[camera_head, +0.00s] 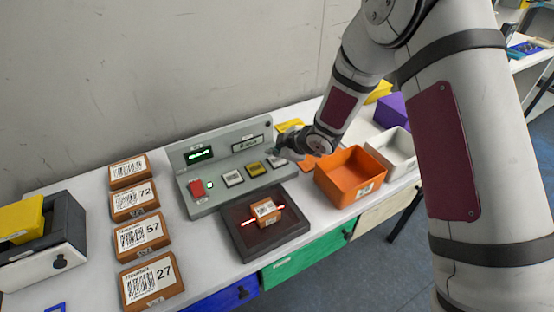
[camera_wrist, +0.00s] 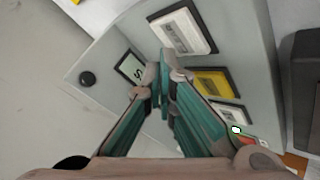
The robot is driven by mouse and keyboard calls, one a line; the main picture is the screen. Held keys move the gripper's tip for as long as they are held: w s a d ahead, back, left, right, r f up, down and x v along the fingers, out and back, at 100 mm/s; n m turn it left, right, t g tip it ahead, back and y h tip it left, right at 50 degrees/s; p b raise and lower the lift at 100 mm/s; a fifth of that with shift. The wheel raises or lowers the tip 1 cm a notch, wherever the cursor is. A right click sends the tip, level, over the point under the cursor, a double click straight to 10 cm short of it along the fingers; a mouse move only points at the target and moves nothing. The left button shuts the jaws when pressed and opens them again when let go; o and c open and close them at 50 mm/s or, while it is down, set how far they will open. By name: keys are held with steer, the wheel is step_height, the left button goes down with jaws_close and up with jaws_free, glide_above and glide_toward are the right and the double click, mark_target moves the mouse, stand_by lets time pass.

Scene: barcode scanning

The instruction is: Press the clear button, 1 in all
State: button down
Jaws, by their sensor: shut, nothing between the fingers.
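The grey button console (camera_head: 213,160) stands on the table near the wall. It carries a red button (camera_head: 196,188), a pale button (camera_head: 233,177), a yellow button (camera_head: 254,169) and another pale button at the right, largely beside my gripper. In the wrist view that right pale button (camera_wrist: 182,31) is nearest the fingertips, with the yellow button (camera_wrist: 216,83) beyond it. The button labels are too small to read, so I cannot tell which is clear. My gripper (camera_head: 274,150) is shut and empty, over the console's right part. Its fingertips (camera_wrist: 164,66) appear just beside the right pale button.
A dark scanner pad (camera_head: 240,239) holds a small box (camera_head: 264,211) crossed by a red light line. An orange bin (camera_head: 350,176) and a white bin (camera_head: 398,152) stand right. Several barcode boxes (camera_head: 145,235) line the left. A green display (camera_head: 200,154) is lit.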

mark_target(276, 161)
steer(key=shift+r+p, duration=1.1)
steer(key=shift+r, duration=1.45)
steer(key=s+d+r+m+t+h, duration=0.25)
steer(key=d+r+m+h, duration=0.3)
steer(key=d+r, duration=0.95)
steer(key=s+d+r+m+g+h, duration=0.1)
steer(key=s+d+r+m+h, duration=0.1)
steer(key=s+d+r+m, duration=0.65)
steer(key=s+d+r+m+g, duration=0.1)
steer(key=s+r+m+g, duration=0.1)
steer(key=s, duration=2.4)
steer(key=shift+s+d+m+g+y, duration=0.35)
steer(key=shift+m+g+y, duration=0.15)
steer(key=shift+m, duration=0.6)
